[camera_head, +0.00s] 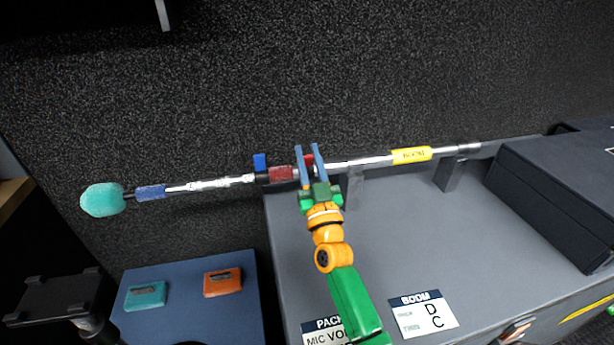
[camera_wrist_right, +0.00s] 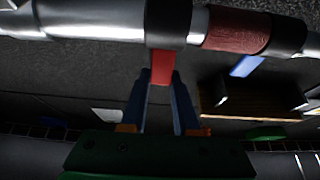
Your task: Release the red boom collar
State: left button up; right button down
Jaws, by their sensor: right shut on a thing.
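The boom pole (camera_head: 365,160) runs across the head view, with a teal microphone cover (camera_head: 103,200) at its left end. The red boom collar shows as a red tab (camera_head: 309,160) at the pole. In the right wrist view the red tab (camera_wrist_right: 162,66) hangs from a black band around the pole. My right gripper (camera_head: 306,152) is shut on the red tab, one finger on each side. The fingers partly hide the collar in the head view. A blue tab (camera_head: 260,161) on another black band sits to the left, beyond a dark red sleeve (camera_head: 281,174). My left gripper is not in view.
A grey case top (camera_head: 400,245) lies below the pole, with support posts (camera_head: 451,174) and a BOOM label card (camera_head: 423,314). A dark box (camera_head: 560,190) stands at right. A blue panel (camera_head: 190,310) with teal and orange packs is at lower left.

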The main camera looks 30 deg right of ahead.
jog(key=shift+s+t, duration=0.1)
jog(key=shift+t, duration=0.2)
jog(key=c, duration=0.6)
grip_release()
jog(key=shift+c, duration=0.2)
jog(key=shift+f, duration=0.1)
jog(key=b+v, duration=0.1)
jog(key=v, duration=0.6)
jog(key=shift+a, duration=0.1)
jog(key=shift+c, duration=0.2)
